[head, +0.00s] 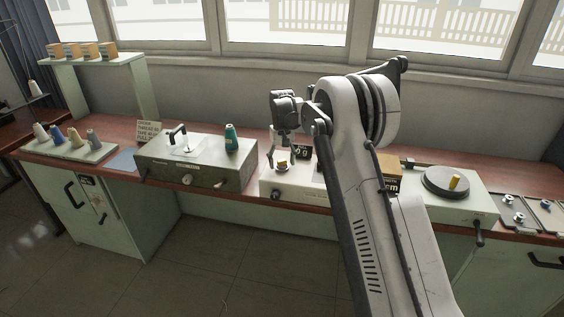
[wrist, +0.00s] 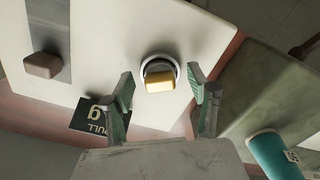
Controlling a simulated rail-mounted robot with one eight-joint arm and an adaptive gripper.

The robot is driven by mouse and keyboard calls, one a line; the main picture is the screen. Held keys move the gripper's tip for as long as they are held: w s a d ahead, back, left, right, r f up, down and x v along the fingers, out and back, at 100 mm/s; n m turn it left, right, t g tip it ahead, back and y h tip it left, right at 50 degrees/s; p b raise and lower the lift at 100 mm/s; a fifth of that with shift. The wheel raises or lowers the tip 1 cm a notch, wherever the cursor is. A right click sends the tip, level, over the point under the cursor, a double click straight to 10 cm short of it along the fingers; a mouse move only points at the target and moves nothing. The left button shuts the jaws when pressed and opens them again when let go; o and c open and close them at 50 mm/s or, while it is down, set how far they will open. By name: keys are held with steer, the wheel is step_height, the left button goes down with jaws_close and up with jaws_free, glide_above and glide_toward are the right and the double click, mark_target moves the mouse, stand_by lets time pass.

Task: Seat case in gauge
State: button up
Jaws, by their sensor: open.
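A pale, box-shaped gauge (head: 285,188) stands on the bench near the middle, partly hidden by my arm. On its top is a round metal seat with a small gold block-like piece (head: 282,163) on it. In the wrist view the gold piece (wrist: 160,84) lies at the near side of the round dark-centred ring (wrist: 157,64). I cannot tell whether this piece is the case or how deep it sits. My gripper (head: 283,156) is open above it. In the wrist view the two fingers of my gripper (wrist: 159,78) stand either side of it, apart from it.
A "PULL g" card (wrist: 98,118) stands behind the gauge. A green-grey machine (head: 195,160) with a teal cone (head: 231,138) is left. Right are a box with a dark disc (head: 440,186) and a tray with small metal parts (head: 518,217). A thread-cone stand (head: 75,151) is far left.

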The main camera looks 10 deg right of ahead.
mark_target(282, 161)
steer(key=shift+r, duration=0.15)
step_height(282, 161, up, 12)
stand_by(0.5)
steer(key=s+r+t, duration=0.2)
steer(key=s+r, duration=0.6)
steer(key=s, duration=0.5)
steer(key=s+r+t, duration=0.2)
steer(key=s+r, duration=0.5)
steer(key=s, duration=0.5)
steer(key=s+f+t, duration=0.1)
steer(key=s+f, duration=0.2)
steer(key=s, duration=0.5)
steer(key=s+f+t, duration=0.1)
steer(key=s+f, duration=0.2)
steer(key=s, duration=0.6)
steer(key=s+f+m+t, duration=0.1)
steer(key=s+f, duration=0.2)
steer(key=s, duration=0.5)
steer(key=shift+s, duration=0.25)
